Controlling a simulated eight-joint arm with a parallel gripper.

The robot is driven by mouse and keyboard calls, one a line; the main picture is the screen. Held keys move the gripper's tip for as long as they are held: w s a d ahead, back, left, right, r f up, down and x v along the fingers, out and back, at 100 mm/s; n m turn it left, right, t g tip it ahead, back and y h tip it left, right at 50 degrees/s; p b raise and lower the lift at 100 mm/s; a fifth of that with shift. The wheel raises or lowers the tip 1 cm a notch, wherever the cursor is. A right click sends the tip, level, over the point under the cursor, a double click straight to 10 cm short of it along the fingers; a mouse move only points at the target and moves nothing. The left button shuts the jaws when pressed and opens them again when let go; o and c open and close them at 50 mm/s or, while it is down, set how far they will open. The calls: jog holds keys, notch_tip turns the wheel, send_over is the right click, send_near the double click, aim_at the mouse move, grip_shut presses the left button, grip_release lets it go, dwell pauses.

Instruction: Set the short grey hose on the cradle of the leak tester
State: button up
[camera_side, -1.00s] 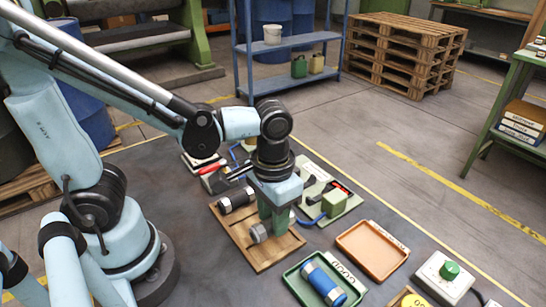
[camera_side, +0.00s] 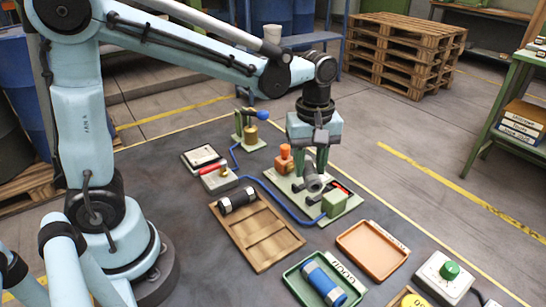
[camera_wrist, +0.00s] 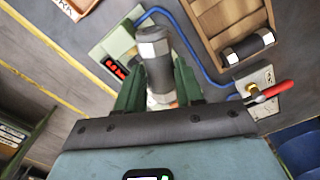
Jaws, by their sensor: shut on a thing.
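The short grey hose (camera_side: 312,184), with silver hex ends, is between the fingers of my gripper (camera_side: 315,170) in the side view. My gripper is shut on it over the leak tester (camera_side: 347,213), a pale green plate with a green block (camera_side: 335,204) at its near end and an orange-topped part (camera_side: 285,160) at its far end. In the wrist view, the grey hose (camera_wrist: 158,72) lies lengthwise between the two green fingers (camera_wrist: 157,90). The cradle is hidden behind the hose and fingers, and I cannot tell whether the hose touches it.
A wooden tray (camera_side: 268,247) holds a black hose (camera_side: 238,201) at its far end. A blue hose (camera_side: 323,283) lies in a green tray (camera_side: 292,283). An orange tray (camera_side: 372,249) is empty.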

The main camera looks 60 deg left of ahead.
jog(key=w+a+n, duration=0.3)
jog(key=w+n, duration=0.1)
jog(key=n, duration=0.1)
jog(key=shift+w+f, duration=0.1)
jog(key=shift+f, duration=3.75)
jog(key=o, duration=1)
jog(key=shift+c, duration=0.2)
jog(key=shift+r, duration=0.1)
notch_tip(320, 180, up, 11)
jog(key=s+a+m+t, duration=0.2)
jog(key=s+m+t, duration=0.5)
jog(key=s+m, duration=0.5)
jog(key=m, duration=0.5)
jog(key=shift+f+m, duration=0.25)
jog(key=shift+m, duration=0.15)
